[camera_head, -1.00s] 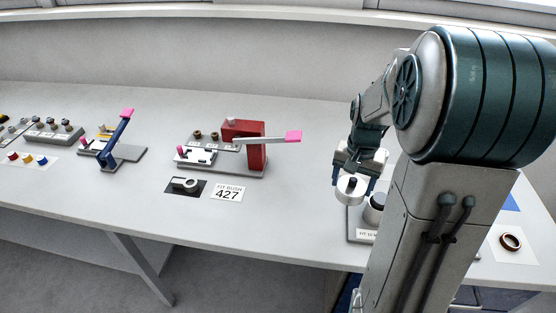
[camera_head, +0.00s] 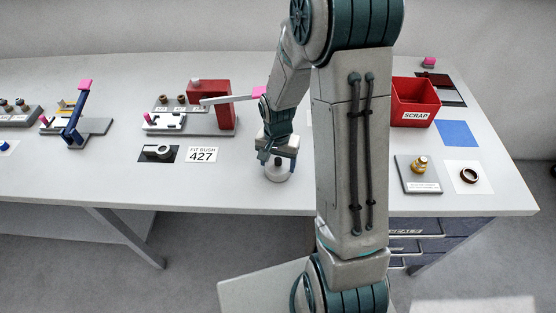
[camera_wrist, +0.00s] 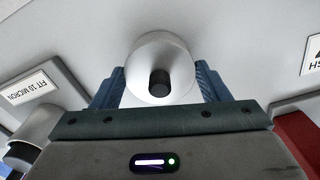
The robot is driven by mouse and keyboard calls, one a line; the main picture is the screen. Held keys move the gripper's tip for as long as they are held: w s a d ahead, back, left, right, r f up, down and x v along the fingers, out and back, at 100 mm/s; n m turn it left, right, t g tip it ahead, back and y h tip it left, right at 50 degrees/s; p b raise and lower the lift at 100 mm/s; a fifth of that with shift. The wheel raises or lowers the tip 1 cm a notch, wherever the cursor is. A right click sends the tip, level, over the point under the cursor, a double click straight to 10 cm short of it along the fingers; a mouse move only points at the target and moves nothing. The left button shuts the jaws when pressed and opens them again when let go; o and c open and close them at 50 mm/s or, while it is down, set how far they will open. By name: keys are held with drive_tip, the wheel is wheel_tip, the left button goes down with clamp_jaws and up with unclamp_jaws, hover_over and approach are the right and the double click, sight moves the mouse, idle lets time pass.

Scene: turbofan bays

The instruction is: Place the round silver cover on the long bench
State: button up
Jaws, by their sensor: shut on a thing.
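The round silver cover (camera_head: 278,172) is in my gripper (camera_head: 277,160), over the bare front part of the long bench (camera_head: 252,196), right of the FIT BUSH 427 card. In the wrist view the cover (camera_wrist: 150,52) is a round silver piece with a black knob, between the two blue fingers (camera_wrist: 160,88). The cover is low, at or just above the bench top; I cannot tell whether it touches. In the wrist view a silver cylinder with a dark top (camera_wrist: 35,130) stands at the left near a FIT 10 MICRON label (camera_wrist: 30,88); my arm hides that spot in the head view.
A red SCRAP bin (camera_head: 415,98), blue square (camera_head: 457,134) and brass part on a grey plate (camera_head: 419,166) are at right.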

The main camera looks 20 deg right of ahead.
drive_tip(key=shift+f, duration=0.25)
drive_tip(key=shift+f, duration=0.15)
drive_tip(key=o, duration=1.1)
